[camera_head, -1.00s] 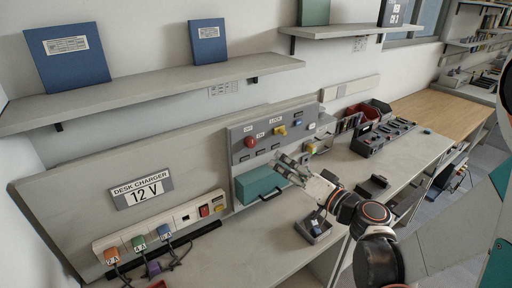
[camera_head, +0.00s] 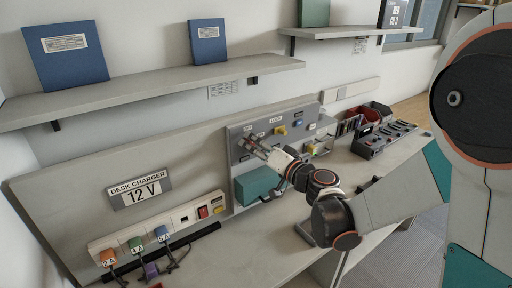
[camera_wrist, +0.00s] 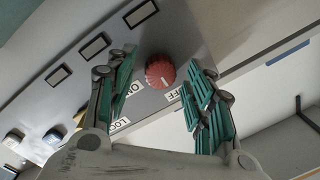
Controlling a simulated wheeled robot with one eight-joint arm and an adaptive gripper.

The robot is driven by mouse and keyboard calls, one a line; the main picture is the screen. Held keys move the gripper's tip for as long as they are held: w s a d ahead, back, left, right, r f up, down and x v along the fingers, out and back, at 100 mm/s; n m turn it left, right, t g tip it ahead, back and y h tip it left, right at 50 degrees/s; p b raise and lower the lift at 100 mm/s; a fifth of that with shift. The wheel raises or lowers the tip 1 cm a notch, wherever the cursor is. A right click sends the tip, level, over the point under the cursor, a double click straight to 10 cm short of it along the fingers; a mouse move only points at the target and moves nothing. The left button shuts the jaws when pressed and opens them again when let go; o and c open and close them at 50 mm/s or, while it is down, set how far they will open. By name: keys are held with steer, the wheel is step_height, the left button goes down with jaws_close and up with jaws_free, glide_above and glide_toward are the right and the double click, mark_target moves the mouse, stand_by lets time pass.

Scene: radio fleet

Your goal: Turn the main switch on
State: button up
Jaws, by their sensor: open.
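The main switch looks to be the round red knob (camera_wrist: 160,71) on the grey switch panel (camera_head: 239,135). In the wrist view it sits between and just beyond my two open fingers, with ON and OFF labels beside it. A white pointer mark shows on its face. My gripper (camera_wrist: 158,95) is open and empty, with green pads on either side of the knob; I cannot tell whether either pad touches it. In the head view my gripper (camera_head: 256,147) is at the panel's left part and covers most of the knob.
A yellow switch (camera_head: 280,130) sits to the right on the panel under a LOCK label. A teal box (camera_head: 257,184) is below the panel. The desk charger strip (camera_head: 182,219) with coloured plugs is to the left. A shelf (camera_head: 160,92) with blue binders runs above.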

steer(key=c, duration=1.1)
steer(key=shift+o, duration=0.2)
